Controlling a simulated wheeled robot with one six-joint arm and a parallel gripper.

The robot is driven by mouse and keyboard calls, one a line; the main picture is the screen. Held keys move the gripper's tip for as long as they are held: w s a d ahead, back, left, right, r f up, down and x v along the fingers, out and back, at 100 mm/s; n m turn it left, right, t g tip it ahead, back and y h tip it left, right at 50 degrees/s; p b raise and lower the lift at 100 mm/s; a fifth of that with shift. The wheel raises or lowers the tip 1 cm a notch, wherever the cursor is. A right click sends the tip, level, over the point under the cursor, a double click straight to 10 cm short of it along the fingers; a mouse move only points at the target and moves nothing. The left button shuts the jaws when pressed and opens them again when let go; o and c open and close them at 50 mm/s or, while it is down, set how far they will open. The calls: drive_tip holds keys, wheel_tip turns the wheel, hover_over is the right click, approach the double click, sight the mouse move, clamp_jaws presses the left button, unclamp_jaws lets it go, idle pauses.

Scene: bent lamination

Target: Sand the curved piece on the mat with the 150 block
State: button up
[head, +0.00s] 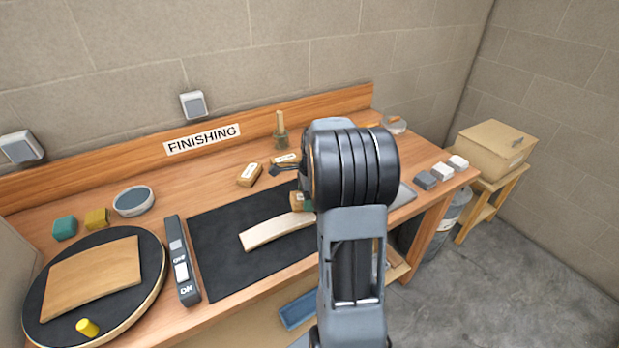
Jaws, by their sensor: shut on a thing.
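The pale curved piece (277,231) lies on the black mat (225,262) in the middle of the bench, its right end hidden behind my arm. My gripper (301,192) is mostly hidden by my own arm. It is shut on a small brown and green sanding block (301,203) at the right end of the curved piece. I cannot read a number on this block, nor tell whether it touches the piece.
Two labelled blocks, one nearer (249,174) and one farther (284,158), lie behind the mat. A round turntable (40,312) with a wide curved panel (95,275) stands left, beside a switch box (181,265). Several small grey and white blocks (426,180) sit at the right edge.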

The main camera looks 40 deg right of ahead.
wheel_tip(320, 180, up, 5)
drive_tip(key=p, duration=0.3)
drive_tip(key=shift+r+p, duration=0.15)
drive_tip(key=shift+p, duration=0.2)
drive_tip(key=shift+a, duration=0.1)
drive_tip(key=w+a+m+h+b, duration=0.1)
drive_tip(key=a+m+b, duration=0.3)
drive_tip(key=a+b, duration=0.1)
drive_tip(key=shift+w+a+f+m+h+b, duration=0.15)
drive_tip(key=shift+a+f+m+h+b, duration=0.2)
drive_tip(key=shift+a, duration=0.4)
